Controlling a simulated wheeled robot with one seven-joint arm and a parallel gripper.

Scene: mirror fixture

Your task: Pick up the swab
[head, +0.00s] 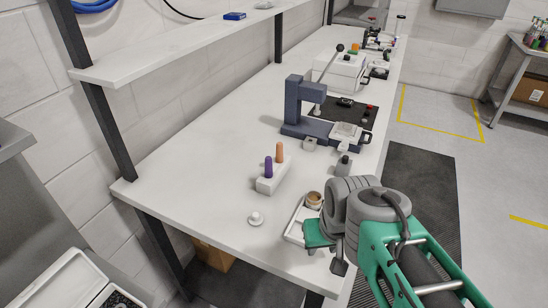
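I cannot make out a swab for certain. A white block (267,186) on the bench holds an upright purple-handled piece (268,167) and an upright orange-handled piece (280,152); I cannot tell whether either is the swab. My gripper (328,246) is at the bench's near right edge, over or beside a shallow white tray (295,233), to the right of and nearer than the block. The wrist and green arm hide part of the gripper and tray. Its opening and anything between its fingers cannot be made out.
A small brown jar (314,199) is by the tray. A small white knob-like piece (256,218) lies on the white bench (190,165). A dark blue press-like fixture (305,110) and a dark-capped bottle (344,166) stand farther back. The bench's left side is clear below a shelf (180,50).

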